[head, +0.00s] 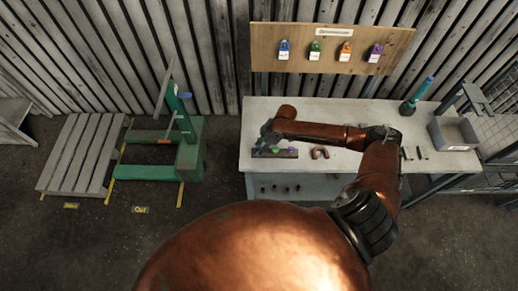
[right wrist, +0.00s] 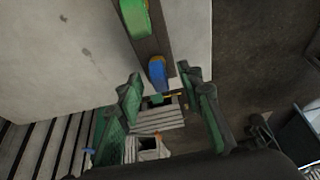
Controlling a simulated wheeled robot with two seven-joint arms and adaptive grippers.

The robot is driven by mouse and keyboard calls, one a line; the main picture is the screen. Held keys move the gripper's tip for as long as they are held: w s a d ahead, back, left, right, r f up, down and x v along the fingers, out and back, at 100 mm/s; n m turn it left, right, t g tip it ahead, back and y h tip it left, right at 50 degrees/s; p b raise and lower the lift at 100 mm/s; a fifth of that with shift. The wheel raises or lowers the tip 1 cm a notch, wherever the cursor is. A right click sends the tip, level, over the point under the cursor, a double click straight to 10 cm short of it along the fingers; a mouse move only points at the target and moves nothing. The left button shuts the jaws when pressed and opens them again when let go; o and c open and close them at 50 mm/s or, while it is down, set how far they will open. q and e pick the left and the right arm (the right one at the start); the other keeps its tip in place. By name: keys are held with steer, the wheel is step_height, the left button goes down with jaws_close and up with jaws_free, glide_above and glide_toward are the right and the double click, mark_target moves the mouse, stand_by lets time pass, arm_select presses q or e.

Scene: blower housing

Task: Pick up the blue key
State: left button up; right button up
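The blue key (right wrist: 157,73) stands at the end of a dark brown holder strip (right wrist: 150,42) in the right wrist view. My right gripper (right wrist: 160,77) is open, with its green fingers apart on either side of the blue key. I cannot tell whether a finger touches it. A green key (right wrist: 135,18) sits further along the strip. In the head view my right gripper (head: 266,134) is over the left end of the holder (head: 287,154) on the workbench, and the blue key is not clearly seen there. My left gripper is not in view.
The workbench (head: 330,110) also bears a U-shaped reddish part (head: 320,152), a grey bin (head: 453,134) and a blue-handled tool (head: 416,97). A wooden board (head: 330,36) behind carries colored padlocks. A green stand (head: 190,150) and a pallet (head: 80,153) are at left.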

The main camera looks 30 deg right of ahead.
steer(key=shift+w+a+f, duration=0.1)
steer(key=shift+a+f, duration=0.05)
steer(key=shift+f, duration=0.2)
jaws_close()
